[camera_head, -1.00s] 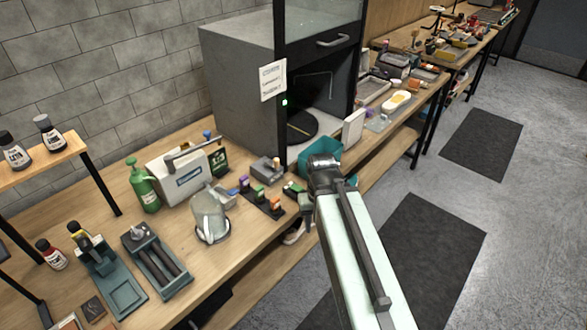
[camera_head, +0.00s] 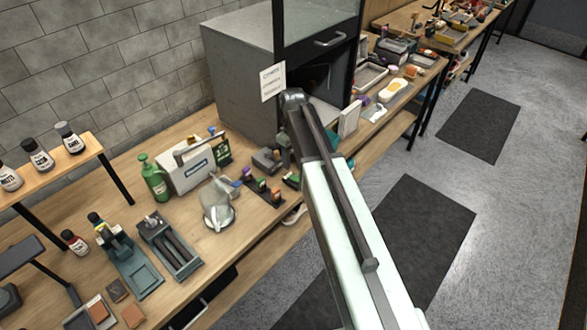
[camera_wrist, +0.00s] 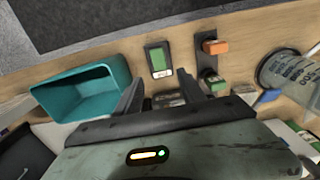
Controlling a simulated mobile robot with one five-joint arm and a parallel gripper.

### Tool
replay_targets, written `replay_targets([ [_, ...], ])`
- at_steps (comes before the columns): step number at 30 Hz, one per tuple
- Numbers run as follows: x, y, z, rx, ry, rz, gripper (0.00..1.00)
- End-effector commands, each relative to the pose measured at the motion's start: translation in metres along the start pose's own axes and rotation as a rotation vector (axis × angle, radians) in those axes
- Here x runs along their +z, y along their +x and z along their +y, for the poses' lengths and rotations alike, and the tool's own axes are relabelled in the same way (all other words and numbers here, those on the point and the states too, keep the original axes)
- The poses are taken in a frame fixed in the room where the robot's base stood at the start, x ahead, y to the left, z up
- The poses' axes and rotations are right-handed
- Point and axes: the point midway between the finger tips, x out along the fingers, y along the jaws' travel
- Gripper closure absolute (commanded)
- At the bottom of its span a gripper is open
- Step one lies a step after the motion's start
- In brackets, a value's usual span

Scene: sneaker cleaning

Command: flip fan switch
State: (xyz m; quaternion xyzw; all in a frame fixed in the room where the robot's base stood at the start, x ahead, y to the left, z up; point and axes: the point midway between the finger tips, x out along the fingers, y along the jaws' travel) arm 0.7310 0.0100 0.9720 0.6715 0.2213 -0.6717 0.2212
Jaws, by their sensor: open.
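A dark grey cabinet (camera_head: 240,85) with a raised glass front stands on the bench in the head view. A white paper label (camera_head: 272,80) hangs at its front left edge. No fan switch can be told apart for certain; my arm covers part of the cabinet's front post. A small grey box (camera_head: 266,160) sits on the bench just left of my arm. In the wrist view my gripper (camera_wrist: 162,98) is open, its two dark fingers apart above the bench. A grey object (camera_wrist: 168,99) shows between and beyond them; whether they touch it cannot be told.
A teal bin (camera_wrist: 80,92) is left of the fingers in the wrist view. A small green-screened device (camera_wrist: 158,58) and an orange-topped block (camera_wrist: 214,47) lie beyond.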

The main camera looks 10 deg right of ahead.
Motion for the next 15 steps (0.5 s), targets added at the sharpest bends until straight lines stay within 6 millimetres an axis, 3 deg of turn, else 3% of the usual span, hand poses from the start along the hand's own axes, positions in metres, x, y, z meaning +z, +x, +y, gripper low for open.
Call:
replay_targets([
  [15,0.001,0.077,0.001,0.0,0.004,0.0,0.53],
])
